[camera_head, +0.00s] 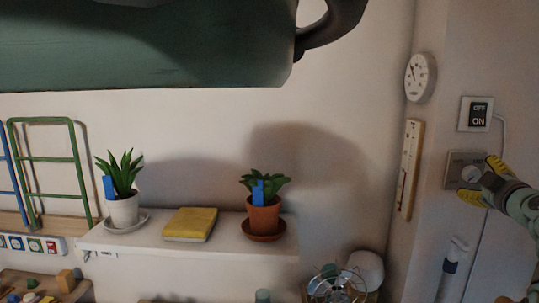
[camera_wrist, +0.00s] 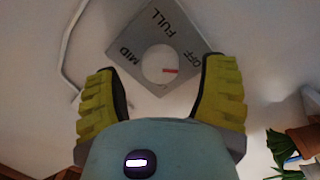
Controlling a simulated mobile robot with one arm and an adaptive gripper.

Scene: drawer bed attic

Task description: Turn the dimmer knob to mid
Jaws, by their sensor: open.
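The dimmer is a grey square plate (camera_head: 453,168) on the right wall, with a round white knob (camera_head: 472,174). In the wrist view the plate (camera_wrist: 140,38) looks tilted and carries the words MID, FULL and OFF. The knob (camera_wrist: 157,62) there has a red pointer mark directed to the right, nearest the OFF word. My gripper (camera_head: 482,181) is open in front of the dimmer. In the wrist view its yellow fingers (camera_wrist: 160,70) stand on either side of the knob, with gaps visible. I cannot tell how far the fingertips are from the plate.
An ON/OFF switch (camera_head: 476,114) with a cable is just above the dimmer. A wooden strip (camera_head: 409,170) and a round dial (camera_head: 420,77) hang to the left. A white-and-dark handheld item (camera_head: 453,265) is below. A shelf (camera_head: 150,240) holds potted plants and a yellow book.

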